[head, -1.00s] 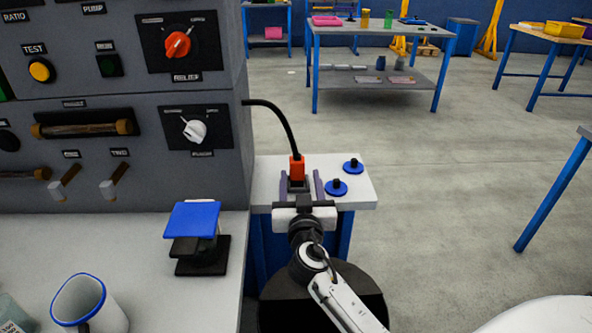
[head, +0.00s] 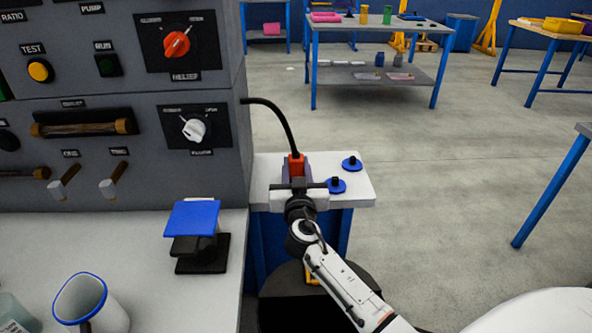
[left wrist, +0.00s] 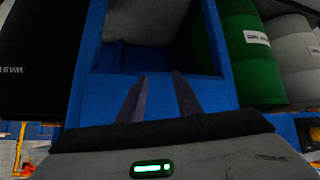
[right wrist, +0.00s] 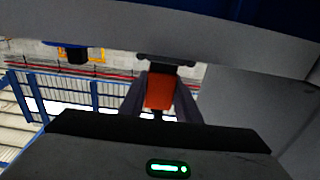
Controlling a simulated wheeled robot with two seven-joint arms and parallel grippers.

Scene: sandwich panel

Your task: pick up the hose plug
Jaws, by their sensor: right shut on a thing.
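The hose plug (head: 296,164) is an orange-red block on the end of a black hose (head: 279,112) that comes out of the grey panel's side. It stands over the small white side table. My right gripper (head: 297,179) is at the plug, with its fingers on either side of it. In the right wrist view the plug (right wrist: 160,91) sits between the two fingers, which are shut on it. The plug's lower end is hidden by my gripper in the head view. My left gripper (left wrist: 160,98) shows only in the left wrist view, its fingers apart with nothing between them.
Two blue discs with black knobs (head: 352,163) (head: 336,186) lie on the side table (head: 357,190), right of the plug. The grey panel (head: 120,170) stands close on the left. A blue-topped stand (head: 192,219) and a blue-rimmed cup (head: 80,298) are on the bench.

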